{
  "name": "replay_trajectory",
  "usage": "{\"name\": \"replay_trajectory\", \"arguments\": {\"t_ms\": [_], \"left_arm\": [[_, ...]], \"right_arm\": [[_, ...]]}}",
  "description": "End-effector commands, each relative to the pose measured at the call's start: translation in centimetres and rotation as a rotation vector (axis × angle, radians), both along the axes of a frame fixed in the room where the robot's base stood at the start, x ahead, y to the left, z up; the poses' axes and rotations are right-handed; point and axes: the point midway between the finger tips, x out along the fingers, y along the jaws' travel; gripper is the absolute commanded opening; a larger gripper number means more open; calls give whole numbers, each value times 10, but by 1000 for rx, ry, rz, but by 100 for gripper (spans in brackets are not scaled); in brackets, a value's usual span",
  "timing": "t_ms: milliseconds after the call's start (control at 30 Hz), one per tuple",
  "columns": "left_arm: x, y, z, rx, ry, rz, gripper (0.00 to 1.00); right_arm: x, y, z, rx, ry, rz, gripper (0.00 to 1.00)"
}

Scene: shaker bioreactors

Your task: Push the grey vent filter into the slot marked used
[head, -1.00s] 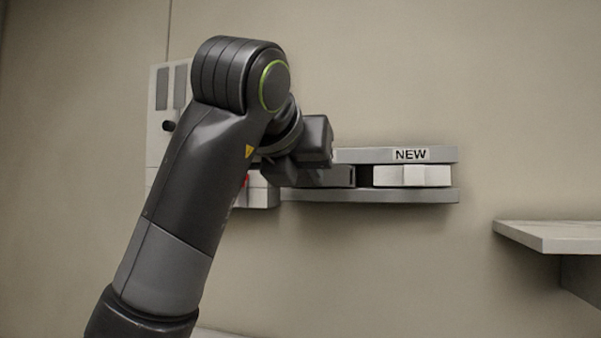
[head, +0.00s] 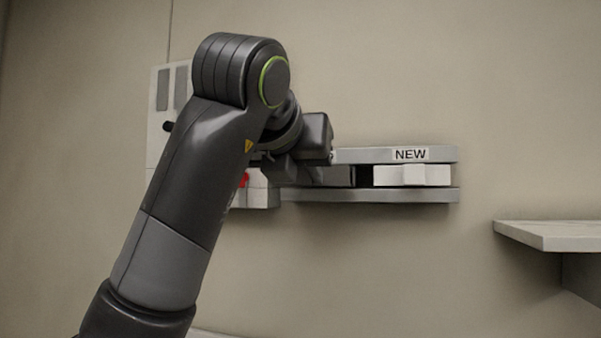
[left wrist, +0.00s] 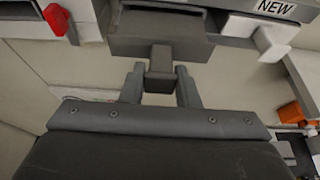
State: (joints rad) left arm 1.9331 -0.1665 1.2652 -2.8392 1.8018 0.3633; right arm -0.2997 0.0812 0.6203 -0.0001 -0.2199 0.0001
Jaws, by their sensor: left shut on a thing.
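The grey vent filter (left wrist: 158,46) is a dark grey block with a small tab, at the rack's shelf in the left wrist view. In the head view part of it (head: 338,176) shows between the shelves, beside my arm. My left gripper (left wrist: 160,80) is shut on the filter's tab, one finger on each side. In the head view its fingertips are hidden behind my wrist. A white filter (head: 411,175) sits in the slot under the NEW label (head: 410,154). No label marked used is visible; my arm covers the left part of the rack. My right gripper is not in view.
The rack's lower shelf (head: 400,196) runs below both filters. A pale wall unit with a red part (head: 244,180) stands left of the rack, partly behind my arm. A pale ledge (head: 550,234) juts out at the right. An orange object (left wrist: 291,112) is at the wrist view's right.

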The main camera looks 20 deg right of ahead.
Motion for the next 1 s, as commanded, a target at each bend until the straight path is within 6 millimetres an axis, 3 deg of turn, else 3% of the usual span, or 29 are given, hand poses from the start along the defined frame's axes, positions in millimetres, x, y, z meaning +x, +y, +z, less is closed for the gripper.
{"name": "replay_trajectory", "arguments": {"t_ms": [1000], "left_arm": [[8, -6, 0, -1, -2, 0, 5]], "right_arm": [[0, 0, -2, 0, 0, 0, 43]]}}
